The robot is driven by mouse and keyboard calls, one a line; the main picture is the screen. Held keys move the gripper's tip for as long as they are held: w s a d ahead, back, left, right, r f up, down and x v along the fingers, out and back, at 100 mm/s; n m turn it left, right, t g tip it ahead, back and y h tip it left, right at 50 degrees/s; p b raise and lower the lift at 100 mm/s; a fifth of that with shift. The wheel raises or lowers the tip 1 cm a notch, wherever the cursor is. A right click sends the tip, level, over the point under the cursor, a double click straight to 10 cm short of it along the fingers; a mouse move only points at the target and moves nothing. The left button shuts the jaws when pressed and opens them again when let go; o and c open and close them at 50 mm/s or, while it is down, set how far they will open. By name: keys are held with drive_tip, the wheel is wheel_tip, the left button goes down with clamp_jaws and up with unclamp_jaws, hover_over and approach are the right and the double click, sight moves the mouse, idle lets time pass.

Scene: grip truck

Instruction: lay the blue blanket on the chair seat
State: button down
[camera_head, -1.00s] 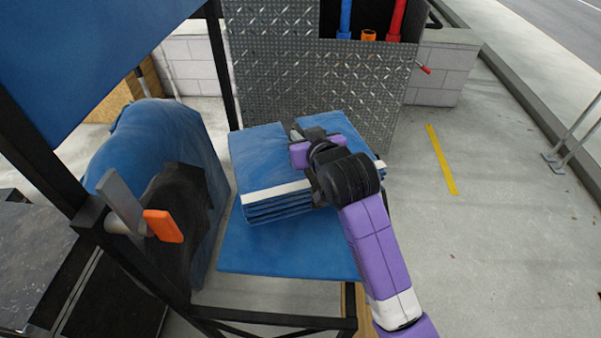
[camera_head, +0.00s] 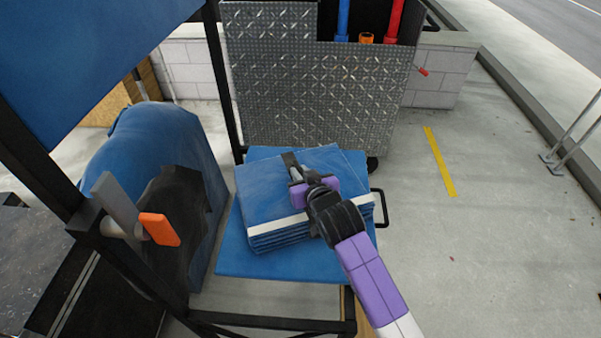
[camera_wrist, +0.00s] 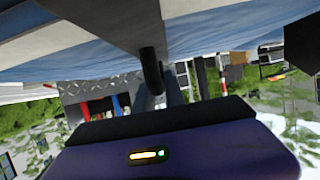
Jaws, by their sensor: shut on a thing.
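The blue blanket (camera_head: 265,192) is folded into a thick stack with a white stripe along its near side. It is over the blue chair seat (camera_head: 240,262), with bare seat showing in front of it and a strip behind. I cannot tell whether its underside touches the seat. My gripper (camera_head: 291,168) is shut on the blanket from above, near the middle of its top; the fingertips are partly hidden. In the wrist view the blanket (camera_wrist: 215,45) fills the top as a blurred blue sheet, and my gripper (camera_wrist: 152,75) is against it.
A dark metal diamond-plate box (camera_head: 310,100) stands behind the seat, holding coloured pipes. A draped blue bundle (camera_head: 150,150) and an orange-tipped handle (camera_head: 160,229) are at the left. A black side bar (camera_head: 381,208) is at the seat's right. Concrete floor at the right is open.

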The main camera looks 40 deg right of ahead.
idle(0.3)
drive_tip(key=c, duration=1.4)
unclamp_jaws()
drive_tip(key=shift+f, duration=0.15)
